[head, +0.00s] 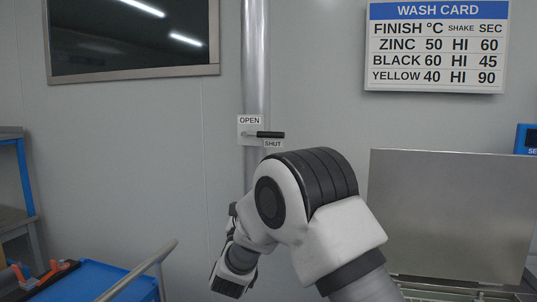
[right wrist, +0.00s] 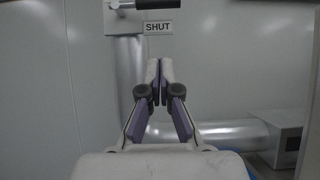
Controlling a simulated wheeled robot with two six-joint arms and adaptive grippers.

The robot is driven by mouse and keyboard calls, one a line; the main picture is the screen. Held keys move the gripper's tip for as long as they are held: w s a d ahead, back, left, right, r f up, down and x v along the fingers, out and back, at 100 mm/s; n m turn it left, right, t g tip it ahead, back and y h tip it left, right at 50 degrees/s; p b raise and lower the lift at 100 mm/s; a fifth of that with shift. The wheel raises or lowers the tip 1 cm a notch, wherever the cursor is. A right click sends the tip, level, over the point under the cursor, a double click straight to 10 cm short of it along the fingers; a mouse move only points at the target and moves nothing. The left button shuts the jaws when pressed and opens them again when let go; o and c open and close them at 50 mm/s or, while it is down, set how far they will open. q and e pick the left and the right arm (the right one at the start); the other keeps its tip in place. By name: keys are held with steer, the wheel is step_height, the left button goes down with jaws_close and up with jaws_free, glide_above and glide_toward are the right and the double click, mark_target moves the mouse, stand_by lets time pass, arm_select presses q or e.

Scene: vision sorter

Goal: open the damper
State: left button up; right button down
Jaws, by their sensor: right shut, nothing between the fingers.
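The damper is a lever with a black handle (head: 270,134) on a vertical metal duct (head: 256,60). The lever lies horizontal, pointing right, just above the SHUT label (head: 273,144). The OPEN label (head: 250,120) is above its pivot. In the right wrist view the black handle (right wrist: 157,4) is at the top edge, with the SHUT label (right wrist: 158,27) below it. My right gripper (right wrist: 159,66) is shut and empty, appearing below the handle and label, apart from them. In the head view my right arm hides its fingertips. My left gripper is not in view.
A metal panel (head: 450,210) stands at the right. A blue cart (head: 95,282) with a grey handle rail is at lower left, and a shelf (head: 15,200) at far left. A wash card (head: 437,48) and a dark screen (head: 130,38) hang on the wall.

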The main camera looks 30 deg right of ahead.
mark_target(264, 134)
arm_select(q)
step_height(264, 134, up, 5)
steer(key=p, duration=0.5)
arm_select(e)
steer(key=s+a+r+x, duration=0.1)
steer(key=r+x, duration=0.1)
steer(key=x, duration=1.1)
steer(key=shift+w+f, duration=0.1)
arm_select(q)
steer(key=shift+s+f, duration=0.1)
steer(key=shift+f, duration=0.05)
arm_select(e)
steer(key=shift+n, duration=0.3)
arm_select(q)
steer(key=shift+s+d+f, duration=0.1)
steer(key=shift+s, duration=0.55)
arm_select(e)
steer(key=shift+r+n+t+y, duration=0.3)
steer(key=shift+n+t+y, duration=0.3)
